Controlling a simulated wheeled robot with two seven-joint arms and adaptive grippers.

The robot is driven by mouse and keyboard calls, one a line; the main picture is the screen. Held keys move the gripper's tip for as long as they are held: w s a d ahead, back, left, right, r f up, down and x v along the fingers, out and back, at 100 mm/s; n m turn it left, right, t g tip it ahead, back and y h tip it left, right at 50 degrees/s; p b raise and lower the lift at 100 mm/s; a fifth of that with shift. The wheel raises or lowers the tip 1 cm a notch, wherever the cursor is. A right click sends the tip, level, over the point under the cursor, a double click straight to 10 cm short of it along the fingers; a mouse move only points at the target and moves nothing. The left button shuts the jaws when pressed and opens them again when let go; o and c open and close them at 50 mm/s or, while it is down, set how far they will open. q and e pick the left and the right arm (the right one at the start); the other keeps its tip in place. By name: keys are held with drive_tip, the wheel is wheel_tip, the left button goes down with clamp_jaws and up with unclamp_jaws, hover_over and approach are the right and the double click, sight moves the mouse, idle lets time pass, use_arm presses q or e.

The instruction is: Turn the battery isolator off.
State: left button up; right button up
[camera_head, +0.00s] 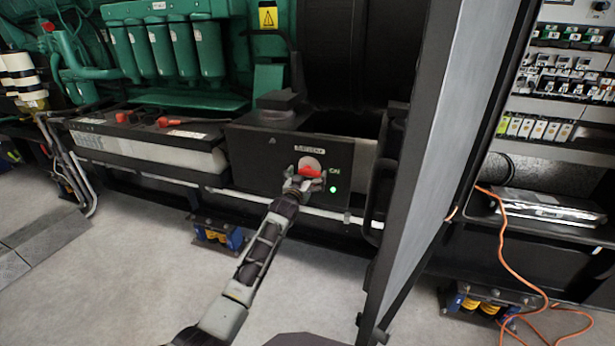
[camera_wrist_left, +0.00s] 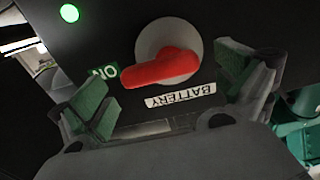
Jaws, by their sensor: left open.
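The battery isolator is a red handle (camera_head: 309,171) on a pale round plate, set in the front of a black box (camera_head: 255,160). A green lamp (camera_head: 333,189) glows at its lower right, near a green ON label. My left gripper (camera_head: 303,185) is just in front of the handle. In the left wrist view the red handle (camera_wrist_left: 162,68) lies between the two open, green-padded fingers of the gripper (camera_wrist_left: 165,85), with a gap on both sides. That view is upside down; the handle points toward the ON label (camera_wrist_left: 104,72). My right gripper is not in view.
A long battery (camera_head: 150,150) with red terminals stands left of the box. A tall open panel door (camera_head: 430,150) stands close on the right. An orange cable (camera_head: 503,250) hangs beyond it. The pale floor (camera_head: 130,270) in front is clear.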

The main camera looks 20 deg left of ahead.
use_arm(q)
drive_tip(key=c, duration=1)
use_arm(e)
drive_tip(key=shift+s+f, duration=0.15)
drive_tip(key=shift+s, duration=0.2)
